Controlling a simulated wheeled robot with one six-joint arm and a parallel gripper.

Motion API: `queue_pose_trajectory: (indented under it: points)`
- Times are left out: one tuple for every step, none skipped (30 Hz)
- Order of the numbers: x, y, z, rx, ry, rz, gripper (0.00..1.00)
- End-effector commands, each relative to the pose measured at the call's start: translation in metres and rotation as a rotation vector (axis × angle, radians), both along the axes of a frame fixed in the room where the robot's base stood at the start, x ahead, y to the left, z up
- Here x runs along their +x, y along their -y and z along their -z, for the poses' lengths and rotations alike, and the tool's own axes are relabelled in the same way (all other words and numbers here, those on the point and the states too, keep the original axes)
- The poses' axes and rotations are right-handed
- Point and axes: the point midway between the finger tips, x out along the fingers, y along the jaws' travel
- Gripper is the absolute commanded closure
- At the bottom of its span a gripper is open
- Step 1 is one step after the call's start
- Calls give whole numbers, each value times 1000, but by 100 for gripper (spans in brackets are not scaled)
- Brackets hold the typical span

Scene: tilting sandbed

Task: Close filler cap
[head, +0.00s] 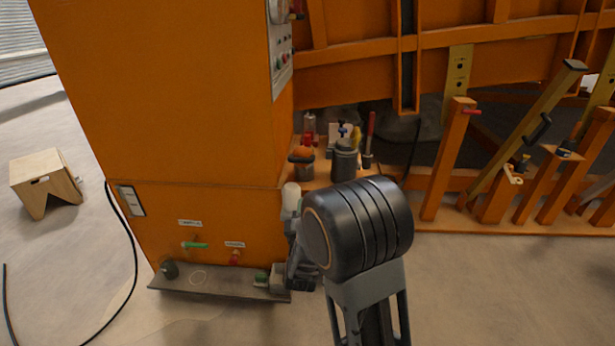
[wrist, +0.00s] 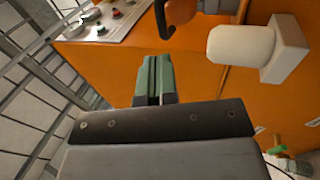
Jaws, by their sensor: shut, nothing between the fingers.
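A white rounded cylinder on a square white block (wrist: 240,45) juts from the orange cabinet, upper right in the wrist view. It may be the filler with its cap; I cannot tell whether the cap is seated. A white cylinder (head: 290,195) also shows beside the cabinet's right edge in the head view. My gripper (wrist: 154,75) has its green fingers together, empty and apart from the white cylinder, which lies to their right in the wrist view. In the head view, my dark arm stands in front of the cabinet's lower right corner and hides part of that area.
The orange cabinet (head: 170,90) has a green handle (head: 195,245), a red knob (head: 235,258) and a low dark shelf (head: 215,284). A grey holder (head: 344,160) with tools stands right of the cabinet. A wooden stool (head: 45,170) is on open floor at left.

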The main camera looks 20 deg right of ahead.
Motion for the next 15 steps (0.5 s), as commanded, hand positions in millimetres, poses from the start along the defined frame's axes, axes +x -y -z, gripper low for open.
queue_pose_trajectory:
  points:
    - [6,4,-3,-3,4,2,100]
    - [10,7,-5,-3,4,2,100]
    - [17,10,-7,-2,5,3,100]
    - [22,13,-9,0,4,2,100]
    - [27,15,-11,-1,5,2,100]
    - [33,19,-14,-1,5,2,100]
    - [38,21,-15,0,4,2,100]
    - [43,24,-17,0,5,1,100]
    - [49,27,-20,0,5,1,100]
    - [54,30,-22,-1,4,1,100]
    - [58,32,-23,0,3,1,100]
    - [64,35,-26,-1,4,1,100]
    - [68,37,-27,0,2,0,100]
    - [72,39,-29,-1,3,0,100]
    - [77,42,-30,1,3,-1,100]
